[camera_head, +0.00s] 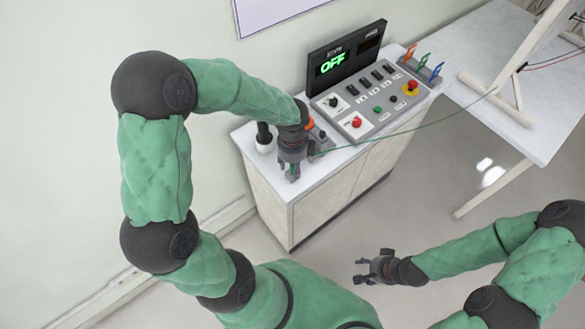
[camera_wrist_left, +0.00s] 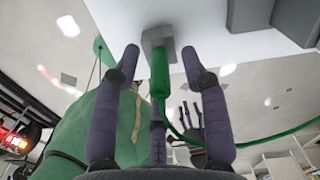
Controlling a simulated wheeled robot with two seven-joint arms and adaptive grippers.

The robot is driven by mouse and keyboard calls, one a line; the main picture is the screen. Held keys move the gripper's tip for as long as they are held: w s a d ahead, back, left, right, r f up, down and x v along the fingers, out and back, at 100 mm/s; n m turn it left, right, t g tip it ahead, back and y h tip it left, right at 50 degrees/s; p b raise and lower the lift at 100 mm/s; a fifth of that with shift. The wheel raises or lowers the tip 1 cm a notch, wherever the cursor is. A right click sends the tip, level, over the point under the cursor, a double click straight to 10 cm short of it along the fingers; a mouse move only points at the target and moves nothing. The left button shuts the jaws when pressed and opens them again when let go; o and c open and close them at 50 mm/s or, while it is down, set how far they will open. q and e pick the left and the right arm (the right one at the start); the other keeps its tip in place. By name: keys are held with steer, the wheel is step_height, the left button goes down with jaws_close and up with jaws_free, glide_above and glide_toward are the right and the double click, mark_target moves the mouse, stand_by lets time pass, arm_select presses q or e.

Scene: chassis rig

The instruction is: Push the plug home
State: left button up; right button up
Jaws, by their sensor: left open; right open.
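The green plug (camera_wrist_left: 159,78) shows in the left wrist view, its end at a grey socket block (camera_wrist_left: 157,38). I cannot tell how deep it sits. A thin green cable (camera_wrist_left: 190,140) curves away from its lower end. My left gripper (camera_wrist_left: 160,62) is open, one finger on each side of the plug with gaps between. In the head view my left gripper (camera_head: 291,172) points down at the cabinet's left front edge and hides most of the plug and socket. My right gripper (camera_head: 368,271) is open and empty, low over the floor, away from the cabinet.
A control panel (camera_head: 370,100) with buttons and a display (camera_head: 346,58) reading OFF stands on the white cabinet (camera_head: 325,185). A dark-topped white object (camera_head: 264,138) stands beside my left gripper. The green cable (camera_head: 440,119) stretches right toward a white table (camera_head: 530,130).

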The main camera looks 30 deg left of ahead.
arm_select(q)
jaws_close()
steer(key=shift+r, duration=0.15)
